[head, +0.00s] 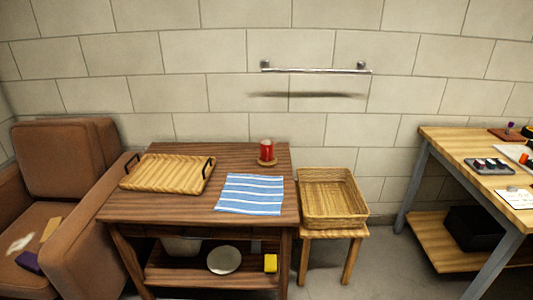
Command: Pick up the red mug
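The red mug (266,150) stands upright near the back right of a dark brown wooden table (150,206). It rests on a small round wooden coaster (267,162). It is small in the head view, and I cannot make out its handle. Neither of my grippers shows in the head view.
A wicker basket (333,220) sits on a stool at the right. A brown armchair (70,160) flanks the left; a workbench (450,148) stands far right. A metal bar (315,70) is on the wall.

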